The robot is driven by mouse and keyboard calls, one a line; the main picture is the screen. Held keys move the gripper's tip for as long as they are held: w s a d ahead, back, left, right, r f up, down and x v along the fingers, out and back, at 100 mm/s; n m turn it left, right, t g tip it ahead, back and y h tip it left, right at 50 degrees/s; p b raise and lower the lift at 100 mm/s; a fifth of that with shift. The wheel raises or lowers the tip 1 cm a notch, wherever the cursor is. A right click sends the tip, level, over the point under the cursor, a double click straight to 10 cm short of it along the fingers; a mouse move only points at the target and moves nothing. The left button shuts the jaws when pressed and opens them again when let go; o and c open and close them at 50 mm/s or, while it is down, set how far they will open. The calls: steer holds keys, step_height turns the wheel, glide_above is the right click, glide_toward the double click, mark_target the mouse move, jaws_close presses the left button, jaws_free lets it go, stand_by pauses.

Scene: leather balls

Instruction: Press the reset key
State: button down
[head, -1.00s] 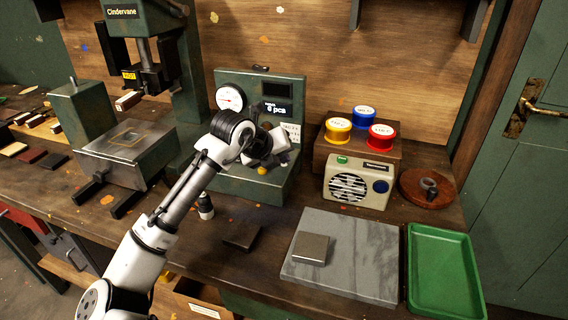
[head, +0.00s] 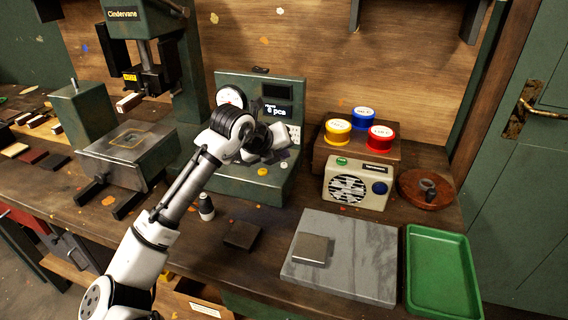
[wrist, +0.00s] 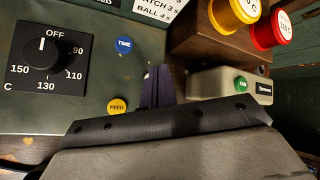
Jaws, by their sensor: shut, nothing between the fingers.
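The green console (head: 225,182) stands against the back wall with a gauge, a small display and a sloped front panel. A yellow FEED key (wrist: 118,106) and a blue TIME key (wrist: 124,45) show in the wrist view, beside a black dial (wrist: 47,58). In the head view the yellow key (head: 262,171) is clear, and a pale key (head: 283,165) lies to its right. I can read no key marked reset. My gripper (wrist: 157,86) is shut and empty, its dark fingertips over the panel right of the two keys. Contact cannot be told.
A cream radio-like box (head: 357,186) stands right of the console, before a wooden stand (head: 327,157) with yellow, blue and red-topped pots. A press (head: 128,150) stands left. A grey slab (head: 350,270) and green tray (head: 440,268) lie at front right.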

steer(key=shift+r+p, duration=1.55)
steer(key=shift+r, duration=0.95)
